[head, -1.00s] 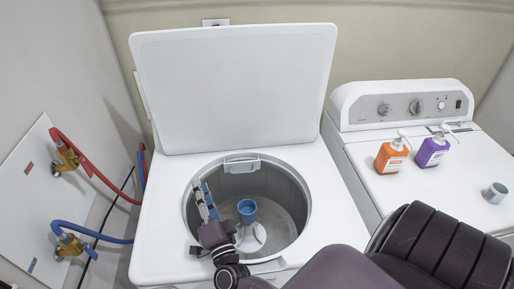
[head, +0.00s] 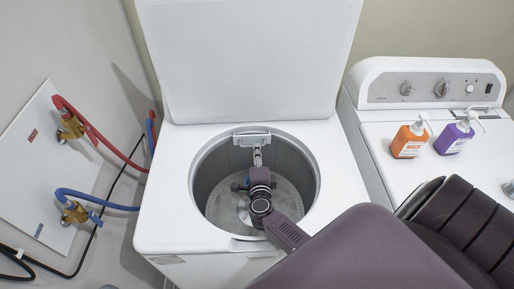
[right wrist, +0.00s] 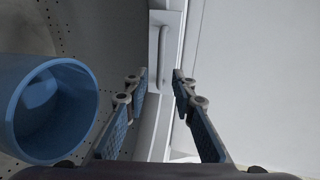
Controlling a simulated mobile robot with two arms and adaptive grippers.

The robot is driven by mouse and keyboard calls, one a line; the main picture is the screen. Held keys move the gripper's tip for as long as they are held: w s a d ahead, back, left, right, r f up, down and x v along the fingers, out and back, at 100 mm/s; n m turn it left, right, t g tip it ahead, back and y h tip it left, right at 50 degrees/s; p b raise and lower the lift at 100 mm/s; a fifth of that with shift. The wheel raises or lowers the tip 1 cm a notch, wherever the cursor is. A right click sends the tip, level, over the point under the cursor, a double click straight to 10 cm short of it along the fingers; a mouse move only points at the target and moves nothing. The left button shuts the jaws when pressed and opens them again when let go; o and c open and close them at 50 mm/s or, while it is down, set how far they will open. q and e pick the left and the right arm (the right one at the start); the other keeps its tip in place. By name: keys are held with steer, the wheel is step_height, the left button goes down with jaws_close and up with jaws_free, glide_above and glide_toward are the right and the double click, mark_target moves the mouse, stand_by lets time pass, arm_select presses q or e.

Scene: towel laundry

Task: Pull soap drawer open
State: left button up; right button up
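The soap drawer (head: 251,136) is a small white-and-grey piece with a handle at the back rim of the open washer's tub. It also shows in the right wrist view (right wrist: 163,45), where its bar handle stands just beyond my fingertips. My right gripper (head: 258,153) reaches over the tub toward the drawer, its fingers pointing at it. In the right wrist view my right gripper (right wrist: 160,76) is open, with a clear gap between its blue-padded fingers. I cannot tell whether a finger touches the drawer. My left gripper is out of view.
The washer (head: 175,180) has its lid (head: 250,60) raised behind the tub. A blue cup-shaped part (right wrist: 60,110) stands in the tub beside my fingers. Orange (head: 408,142) and purple (head: 453,138) bottles stand on the right machine. Red and blue hoses are at left.

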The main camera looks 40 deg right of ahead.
steer(key=shift+x, duration=1.8)
jaws_close()
steer(key=shift+s, duration=0.1)
